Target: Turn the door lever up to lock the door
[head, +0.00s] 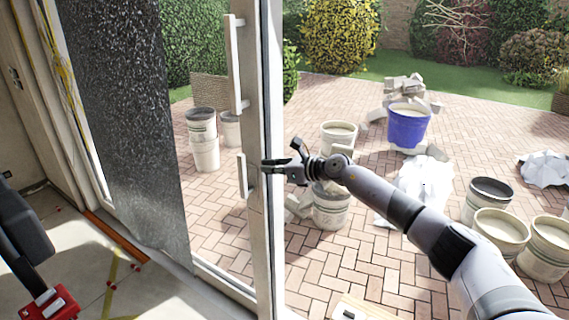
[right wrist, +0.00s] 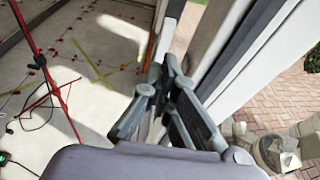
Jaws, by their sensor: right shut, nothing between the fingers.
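The door is a tall glazed leaf with a pale frame (head: 264,240). The door lever (head: 241,175) is a short pale bar on its stile, below a long pull handle (head: 234,65). The lever stands nearly upright, with its mount near the lower end. My right gripper (head: 268,165) is shut and empty, just right of the lever at the door's edge. I cannot tell whether it touches the door. In the right wrist view its fingers (right wrist: 168,65) come together beside the pale frame; the lever is not clearly visible there. My left gripper is not in view.
Outside on the brick paving stand several buckets, among them a blue one (head: 407,127), and rubble (head: 403,88). A red object (head: 50,303) is at lower left. Red legs (right wrist: 35,55) stand on the indoor floor.

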